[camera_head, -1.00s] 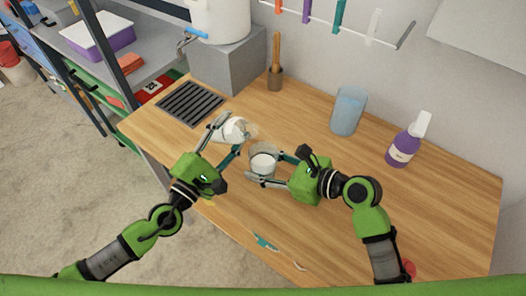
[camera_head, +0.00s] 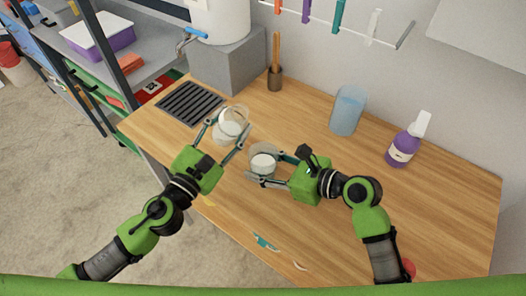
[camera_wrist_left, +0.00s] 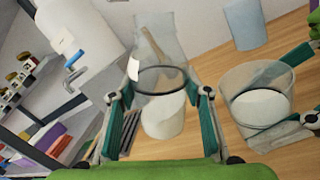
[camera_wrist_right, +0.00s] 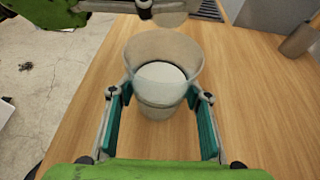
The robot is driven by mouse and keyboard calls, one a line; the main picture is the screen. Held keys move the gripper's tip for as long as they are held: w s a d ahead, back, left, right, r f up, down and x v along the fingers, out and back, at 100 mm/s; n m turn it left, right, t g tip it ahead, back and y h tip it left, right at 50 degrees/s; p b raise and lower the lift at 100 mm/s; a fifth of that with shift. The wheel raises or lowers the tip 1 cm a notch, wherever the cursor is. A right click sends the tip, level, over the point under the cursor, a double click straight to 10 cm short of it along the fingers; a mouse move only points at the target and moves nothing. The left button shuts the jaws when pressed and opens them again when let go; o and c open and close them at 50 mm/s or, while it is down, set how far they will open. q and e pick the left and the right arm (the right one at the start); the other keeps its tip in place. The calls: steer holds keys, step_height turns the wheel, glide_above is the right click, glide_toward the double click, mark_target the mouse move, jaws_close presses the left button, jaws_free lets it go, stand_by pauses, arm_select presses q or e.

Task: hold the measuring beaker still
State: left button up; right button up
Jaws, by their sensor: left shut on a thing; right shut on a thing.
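The measuring beaker, which I take to be the clear tapered cup (camera_head: 263,162) with white contents, stands upright between the fingers of my right gripper (camera_head: 264,167). It shows from above in the right wrist view (camera_wrist_right: 163,60) and at the right of the left wrist view (camera_wrist_left: 257,95). My right gripper is shut on it. My left gripper (camera_head: 226,131) is shut on a second clear vessel (camera_head: 231,121), also holding white contents. In the left wrist view this vessel (camera_wrist_left: 163,115) has a dark ring around it. It is up and left of the beaker, apart from it.
A blue tumbler (camera_head: 348,112) and a purple spray bottle (camera_head: 404,146) stand at the back right. A holder with wooden tools (camera_head: 275,78) is by the wall. A dark drain grate (camera_head: 190,104) lies at the left. The front worktop (camera_head: 330,235) is mostly clear.

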mark_target(224, 143)
arm_select(q)
steer(key=f+n, duration=0.1)
steer(key=f, duration=0.1)
steer(key=f+n, duration=0.1)
steer(key=f, duration=0.1)
steer(key=shift+w+a+f, duration=0.1)
steer(key=shift+a+f, duration=0.1)
steer(key=shift+f, duration=0.15)
steer(key=shift+w+r+n, duration=0.1)
steer(key=shift+r+n, duration=0.15)
steer(key=shift+n, duration=0.05)
arm_select(e)
steer(key=shift+r, duration=0.1)
arm_select(q)
steer(key=shift+w+a+f+n+g+y, duration=0.1)
steer(key=shift+a+f+n+g+y, duration=0.1)
steer(key=shift+n, duration=0.6)
steer(key=shift+w+a+f+n+g+y, duration=0.1)
steer(key=shift+a+n, duration=0.05)
steer(key=shift+n, duration=0.65)
arm_select(e)
steer(key=o, duration=1.1)
steer(key=shift+o, duration=0.2)
steer(key=shift+s+d, duration=0.1)
